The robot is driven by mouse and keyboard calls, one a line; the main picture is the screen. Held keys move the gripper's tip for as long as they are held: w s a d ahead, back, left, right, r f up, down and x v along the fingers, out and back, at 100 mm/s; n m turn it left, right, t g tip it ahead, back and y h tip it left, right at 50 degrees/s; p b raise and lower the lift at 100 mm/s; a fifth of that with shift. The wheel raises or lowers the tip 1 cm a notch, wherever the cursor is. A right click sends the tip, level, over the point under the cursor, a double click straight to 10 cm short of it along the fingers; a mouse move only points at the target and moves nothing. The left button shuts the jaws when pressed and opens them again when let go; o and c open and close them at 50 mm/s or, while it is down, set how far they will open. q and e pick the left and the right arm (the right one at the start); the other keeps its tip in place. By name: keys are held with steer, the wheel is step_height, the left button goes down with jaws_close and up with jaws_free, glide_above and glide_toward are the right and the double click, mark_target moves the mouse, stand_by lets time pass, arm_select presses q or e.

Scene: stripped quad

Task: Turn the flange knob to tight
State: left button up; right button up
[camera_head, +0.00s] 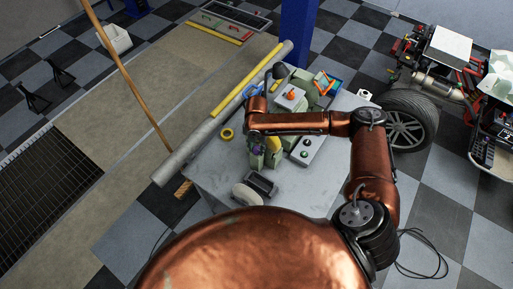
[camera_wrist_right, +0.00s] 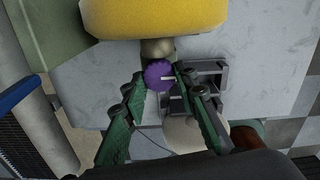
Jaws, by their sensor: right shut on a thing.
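In the right wrist view a small purple knob (camera_wrist_right: 158,75) with a scalloped edge and a pale pointer line sits at the end of a short brownish stem (camera_wrist_right: 157,49). The stem comes out below a large rounded yellow body (camera_wrist_right: 155,18). My right gripper (camera_wrist_right: 161,83) has its two green fingers on either side of the knob and is shut on it. In the head view my right gripper (camera_head: 264,154) is low over the grey worktable (camera_head: 212,172), and my own arm hides the knob there. My left gripper is not in view.
A grey box with buttons (camera_head: 307,151) stands right of the gripper. A wheel (camera_head: 407,122) stands on the right.

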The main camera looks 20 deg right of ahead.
steer(key=shift+r+m+p, duration=0.15)
steer(key=shift+m+p, duration=0.35)
steer(key=shift+p, duration=0.25)
steer(key=m+p, duration=0.6)
steer(key=p, duration=0.2)
steer(key=shift+w+a+r+m, duration=0.1)
steer(key=shift+m, duration=0.2)
steer(key=shift+m+p, duration=0.8)
steer(key=shift+m, duration=0.1)
steer(key=m, duration=0.1)
steer(key=m+p, duration=0.1)
steer(key=shift+w+f+m, duration=0.1)
steer(key=shift+f+m, duration=0.1)
steer(key=shift+m, duration=0.2)
steer(key=m, duration=0.5)
steer(key=shift+w+m, duration=0.1)
steer(key=shift+m, duration=0.2)
steer(key=shift+d, duration=0.2)
steer(key=o, duration=1.1)
steer(key=shift+o, duration=0.2)
